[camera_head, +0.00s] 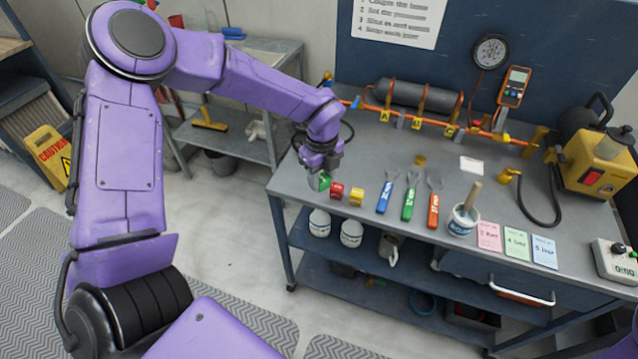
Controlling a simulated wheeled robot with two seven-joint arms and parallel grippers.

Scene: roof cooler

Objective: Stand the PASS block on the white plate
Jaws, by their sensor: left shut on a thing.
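My left gripper (320,170) is at the left front of the grey bench top and is shut on a green block (319,181). The fingers partly cover it, and I cannot read its lettering or tell whether it touches the bench. A red block (337,191) and a yellow block (357,194) sit just right of it; their lettering is too small to read. The white plate (473,165) lies flat and empty farther back on the bench, to the right of the gripper. My right gripper is not in view.
Blue, green and orange wrenches (411,196) lie between the blocks and a white cup (463,219) with a brush. A pipe rig (425,121) runs along the back. Coloured cards (516,243) lie at right. A small brass piece (420,160) lies left of the plate.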

